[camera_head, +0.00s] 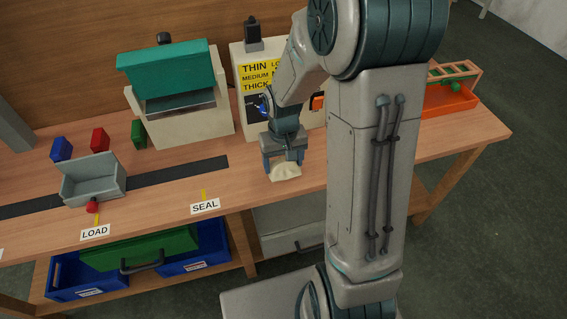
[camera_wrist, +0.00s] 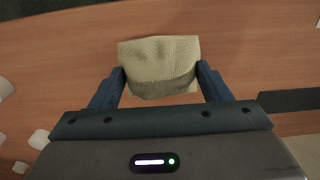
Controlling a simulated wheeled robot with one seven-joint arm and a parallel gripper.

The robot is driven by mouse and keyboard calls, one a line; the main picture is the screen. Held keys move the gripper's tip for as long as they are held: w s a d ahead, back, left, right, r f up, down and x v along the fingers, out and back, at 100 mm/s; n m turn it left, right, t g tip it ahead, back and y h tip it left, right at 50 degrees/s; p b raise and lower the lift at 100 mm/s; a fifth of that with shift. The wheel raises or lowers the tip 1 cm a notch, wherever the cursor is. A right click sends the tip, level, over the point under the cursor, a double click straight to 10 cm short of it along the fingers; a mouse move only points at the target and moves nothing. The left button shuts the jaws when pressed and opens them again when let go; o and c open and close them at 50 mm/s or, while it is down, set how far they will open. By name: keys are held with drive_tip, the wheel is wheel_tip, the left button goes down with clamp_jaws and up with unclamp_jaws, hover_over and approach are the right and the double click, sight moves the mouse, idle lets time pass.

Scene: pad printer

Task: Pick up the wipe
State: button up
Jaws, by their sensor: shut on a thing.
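The wipe is a cream, textured cloth (camera_wrist: 158,62) between my gripper's fingertips in the wrist view. In the head view the wipe (camera_head: 285,173) shows just under my gripper (camera_head: 284,160), close to the front part of the wooden bench. My gripper (camera_wrist: 160,78) is shut on the wipe, one blue finger on each side of it. The cloth looks bunched between the fingers. I cannot tell whether it touches the bench top.
A machine with a teal top (camera_head: 172,66) and a cream box with a yellow thickness sign (camera_head: 260,75) stand behind. A grey holder (camera_head: 93,180) and coloured blocks are at left. An orange tray (camera_head: 450,100) is at right. Bench near the SEAL label (camera_head: 205,207) is clear.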

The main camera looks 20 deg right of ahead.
sight(283, 160)
wheel_tip(283, 160, up, 4)
drive_tip(key=shift+f, duration=0.15)
drive_tip(key=s+a+r, duration=0.1)
drive_tip(key=s+r, duration=0.2)
drive_tip(key=s, duration=0.2)
drive_tip(key=s+a+r+p, duration=0.1)
drive_tip(key=s+r, duration=0.2)
drive_tip(key=s, duration=0.3)
drive_tip(key=shift+s+a, duration=0.2)
drive_tip(key=shift+a, duration=0.15)
drive_tip(key=shift+r, duration=0.1)
drive_tip(key=o, duration=0.4)
drive_tip(key=c, duration=0.3)
